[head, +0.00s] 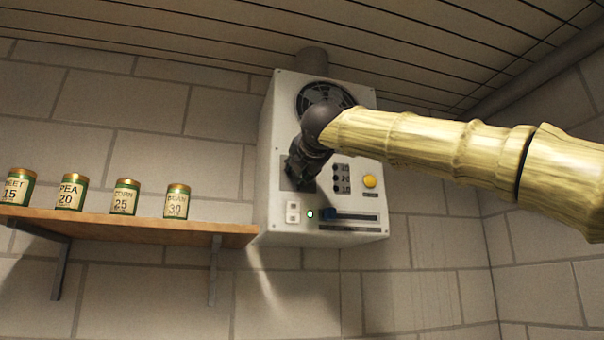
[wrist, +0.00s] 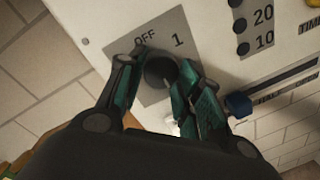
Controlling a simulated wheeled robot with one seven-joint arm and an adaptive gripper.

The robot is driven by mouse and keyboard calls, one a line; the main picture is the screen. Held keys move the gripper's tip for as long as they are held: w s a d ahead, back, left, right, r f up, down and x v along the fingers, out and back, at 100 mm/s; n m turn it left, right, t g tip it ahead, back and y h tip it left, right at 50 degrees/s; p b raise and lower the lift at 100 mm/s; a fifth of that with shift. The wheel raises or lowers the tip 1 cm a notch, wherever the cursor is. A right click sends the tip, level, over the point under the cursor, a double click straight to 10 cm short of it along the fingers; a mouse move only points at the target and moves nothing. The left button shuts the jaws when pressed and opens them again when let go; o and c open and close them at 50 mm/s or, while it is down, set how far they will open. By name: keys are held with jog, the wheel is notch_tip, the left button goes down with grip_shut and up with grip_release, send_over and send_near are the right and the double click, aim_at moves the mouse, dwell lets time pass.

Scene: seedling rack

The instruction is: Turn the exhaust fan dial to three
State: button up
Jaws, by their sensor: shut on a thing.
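The exhaust fan unit (head: 272,150) is a white box on the wall with a round fan grille (head: 326,94) at its top. In the wrist view the dial (wrist: 160,70) is a dark round knob on a grey plate (wrist: 190,35). "OFF" and "1" are readable above it; the rest of the plate is hidden by my fingers. My gripper (wrist: 158,76) is shut on the dial, one finger on each side. The dial's pointer cannot be made out. In the head view my gripper (head: 302,168) covers the dial.
A yellow button (head: 370,181), small dark buttons (head: 337,178) and a blue slider (head: 328,214) are right of the dial. A wooden shelf (head: 150,230) with several labelled cans (head: 125,197) is at left.

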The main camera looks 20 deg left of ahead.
jog(key=shift+r, duration=0.1)
dwell(0.5)
jog(key=o, duration=1)
jog(key=shift+o, duration=0.2)
jog(key=shift+s, duration=0.1)
jog(key=v, duration=1.1)
jog(key=shift+s+d, duration=0.25)
jog(key=shift+d, duration=0.05)
